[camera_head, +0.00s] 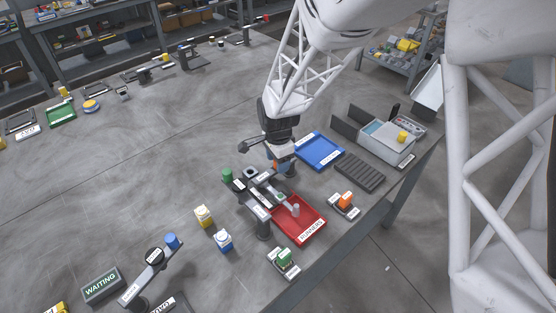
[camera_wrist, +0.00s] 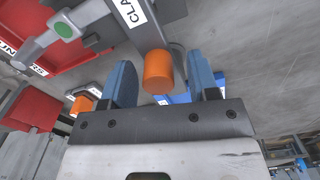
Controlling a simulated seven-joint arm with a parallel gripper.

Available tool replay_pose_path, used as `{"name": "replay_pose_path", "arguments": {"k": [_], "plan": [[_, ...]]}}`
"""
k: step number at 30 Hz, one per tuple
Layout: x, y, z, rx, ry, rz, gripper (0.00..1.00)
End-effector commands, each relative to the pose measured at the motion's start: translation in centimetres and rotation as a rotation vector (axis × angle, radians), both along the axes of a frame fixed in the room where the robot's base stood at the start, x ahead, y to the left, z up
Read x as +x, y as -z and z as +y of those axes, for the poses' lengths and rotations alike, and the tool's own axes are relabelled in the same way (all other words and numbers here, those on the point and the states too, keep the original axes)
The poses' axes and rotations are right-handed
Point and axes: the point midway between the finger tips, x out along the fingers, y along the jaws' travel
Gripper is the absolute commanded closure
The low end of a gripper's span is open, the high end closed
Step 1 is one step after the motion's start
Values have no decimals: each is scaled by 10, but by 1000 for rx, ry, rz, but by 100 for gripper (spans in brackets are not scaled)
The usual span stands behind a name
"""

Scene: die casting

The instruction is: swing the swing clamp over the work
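The swing clamp (camera_wrist: 135,14) is a dark arm with a white label beginning "CLA" in the wrist view. An orange knob (camera_wrist: 158,72) is at its end. My gripper (camera_wrist: 162,84) is open, with one blue finger on each side of the knob and visible gaps between. In the head view my gripper (camera_head: 281,168) is low beside the dark fixture (camera_head: 263,213), at the clamp's end, and hides the knob. The work appears to be a grey bar piece with a green disc (camera_wrist: 64,29) in the wrist view; the clamp arm is beside it.
A red RUNNERS tray (camera_head: 318,224) lies right of the fixture, and a blue tray (camera_head: 320,150) behind it. A dark ribbed rack (camera_head: 360,172) stands to the right. Yellow (camera_head: 204,216) and blue-white (camera_head: 224,240) containers stand to the left.

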Motion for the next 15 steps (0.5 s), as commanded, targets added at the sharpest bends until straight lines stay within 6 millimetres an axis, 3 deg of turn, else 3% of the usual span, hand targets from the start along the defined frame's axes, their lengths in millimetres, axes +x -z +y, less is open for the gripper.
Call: {"name": "replay_pose_path", "arguments": {"k": [8,15], "plan": [[0,-1,0,-1,0,1,45],[0,-17,0,1,0,-2,45]]}}
